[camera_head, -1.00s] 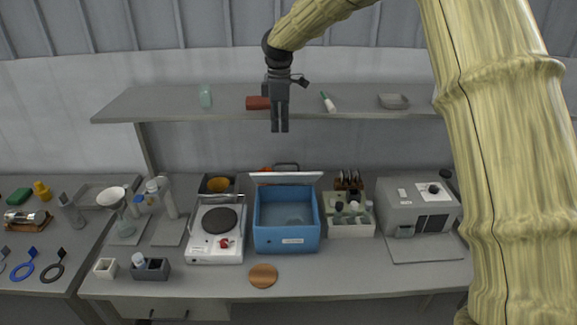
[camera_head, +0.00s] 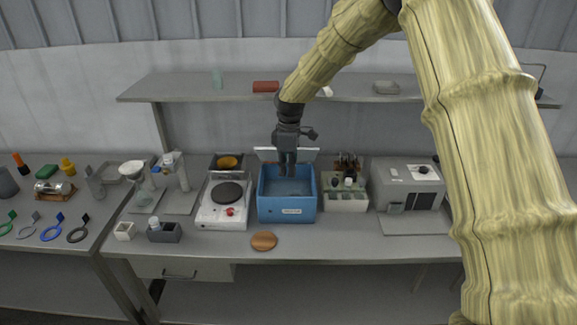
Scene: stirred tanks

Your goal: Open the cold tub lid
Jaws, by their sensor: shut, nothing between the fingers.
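The blue cold tub (camera_head: 287,210) stands on the bench in the middle of the view, with a white label on its front. Its white lid (camera_head: 306,154) is raised at the back edge, so the blue inside shows. My gripper (camera_head: 287,174) is shut and empty. It points down over the back part of the tub's opening, in front of the lid, and hides part of the lid. I cannot tell whether it touches the lid.
A hotplate (camera_head: 226,205) stands close on the tub's left and a bottle rack (camera_head: 346,200) close on its right. A grey machine (camera_head: 408,187) is further right. A shelf (camera_head: 190,87) runs behind. A copper disc (camera_head: 264,240) lies in front.

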